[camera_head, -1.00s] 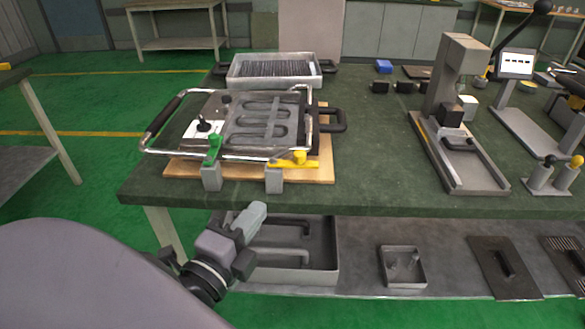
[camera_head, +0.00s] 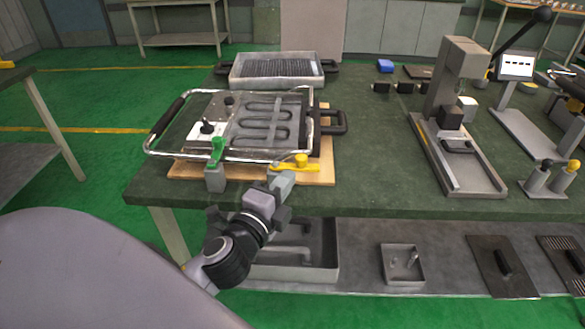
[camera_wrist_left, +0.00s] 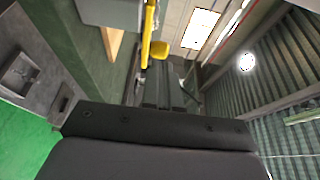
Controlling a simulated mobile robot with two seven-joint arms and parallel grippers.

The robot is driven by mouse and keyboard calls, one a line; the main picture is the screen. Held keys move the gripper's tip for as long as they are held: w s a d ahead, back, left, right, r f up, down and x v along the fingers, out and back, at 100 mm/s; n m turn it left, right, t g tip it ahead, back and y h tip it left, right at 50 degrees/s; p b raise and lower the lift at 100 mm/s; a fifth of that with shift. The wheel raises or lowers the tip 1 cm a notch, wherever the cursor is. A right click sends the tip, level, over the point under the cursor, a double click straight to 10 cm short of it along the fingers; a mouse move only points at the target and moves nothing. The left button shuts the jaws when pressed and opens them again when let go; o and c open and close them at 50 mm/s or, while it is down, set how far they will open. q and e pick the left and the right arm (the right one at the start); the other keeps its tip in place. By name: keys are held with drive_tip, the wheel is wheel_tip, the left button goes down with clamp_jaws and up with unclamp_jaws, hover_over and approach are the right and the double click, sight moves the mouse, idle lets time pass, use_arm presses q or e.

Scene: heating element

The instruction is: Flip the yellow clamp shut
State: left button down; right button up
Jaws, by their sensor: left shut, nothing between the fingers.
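The yellow clamp (camera_head: 306,165) is at the front right corner of the heating-element fixture (camera_head: 186,167). Its arm lies low along the front edge and a rounded yellow knob stands up from it. My left gripper (camera_head: 285,178) is shut and empty, its tips at the clamp's left part, hiding its grey post. In the left wrist view the yellow clamp (camera_wrist_left: 150,28) extends from just beyond the shut left fingertips (camera_wrist_left: 160,68); I cannot tell whether they touch. The green clamp (camera_head: 217,150) stands at the front left on a grey post. My right gripper is not in view.
A chrome frame with a black handle (camera_head: 166,116) surrounds the fixture on a wooden board (camera_head: 326,172). A grey tray (camera_head: 233,80) stands behind it. A press (camera_head: 462,80) stands to the right. The green table top between them is mostly clear.

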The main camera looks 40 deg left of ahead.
sight(299, 163)
use_arm(q)
drive_tip(key=shift+w+a, duration=0.15)
drive_tip(key=shift+w, duration=0.75)
drive_tip(key=shift+w+a, duration=0.15)
drive_tip(key=shift+w, duration=0.75)
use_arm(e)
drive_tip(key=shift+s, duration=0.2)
use_arm(q)
drive_tip(key=shift+w+y, duration=0.1)
drive_tip(key=shift+y, duration=0.2)
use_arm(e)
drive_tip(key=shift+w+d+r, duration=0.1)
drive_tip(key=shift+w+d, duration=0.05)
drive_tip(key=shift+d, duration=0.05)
